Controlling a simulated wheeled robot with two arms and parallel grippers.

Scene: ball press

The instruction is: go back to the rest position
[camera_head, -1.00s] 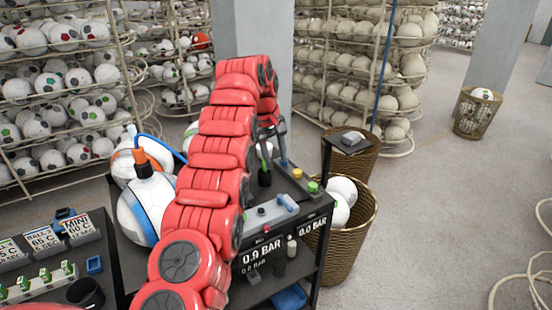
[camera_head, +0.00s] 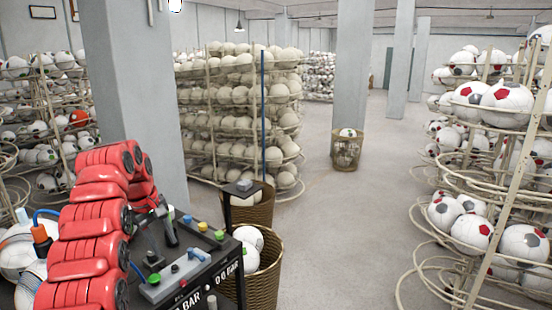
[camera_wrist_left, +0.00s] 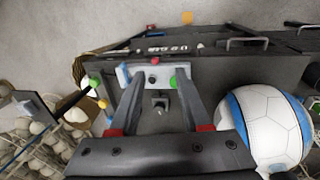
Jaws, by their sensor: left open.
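My left arm, red and segmented, comes in from the lower left in the head view. My left gripper (camera_head: 160,232) hangs over the dark bench (camera_head: 222,262) with its fingers apart and nothing seen between them. In the left wrist view the open gripper (camera_wrist_left: 157,82) shows its two dark fingers over the bench, with a grey panel with coloured buttons (camera_wrist_left: 153,76) beyond the fingertips. A white and blue ball (camera_wrist_left: 272,125) stands to the right of the gripper there, apart from the fingers. My right gripper is not in view.
Wicker baskets (camera_head: 262,285) with white balls stand beside the bench. Racks of balls stand behind (camera_head: 240,110) and at the right (camera_head: 480,190). A grey pillar (camera_head: 130,90) rises behind my arm. The floor in the middle (camera_head: 345,235) is clear.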

